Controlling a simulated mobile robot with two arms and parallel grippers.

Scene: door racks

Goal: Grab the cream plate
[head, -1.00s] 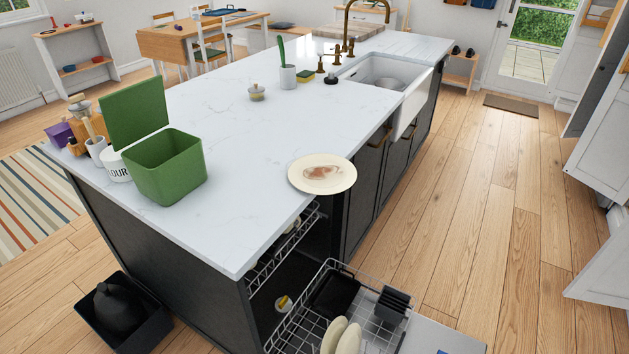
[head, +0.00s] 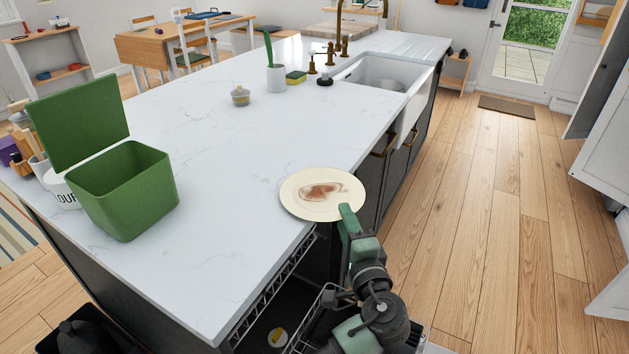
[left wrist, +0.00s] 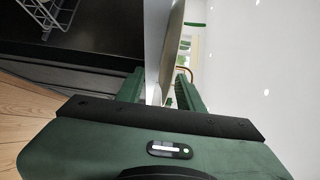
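The cream plate (head: 322,194) lies at the island's right edge, its rim reaching past the worktop edge. It has a brown smear in its middle. My left gripper (head: 346,213) is at the plate's near right rim, coming up from below. In the left wrist view, the fingers of my left gripper (left wrist: 160,84) stand apart. The plate (left wrist: 174,46) shows nearly edge-on between them, with gaps beside it. I cannot tell whether a finger touches it. My right gripper is not in view.
The white worktop (head: 235,150) holds an open green bin (head: 120,190), a small jar (head: 240,96) and a cup with a green brush (head: 276,78). The sink (head: 385,72) is behind. An open dishwasher rack (head: 270,310) is below. Wooden floor (head: 480,220) is clear at right.

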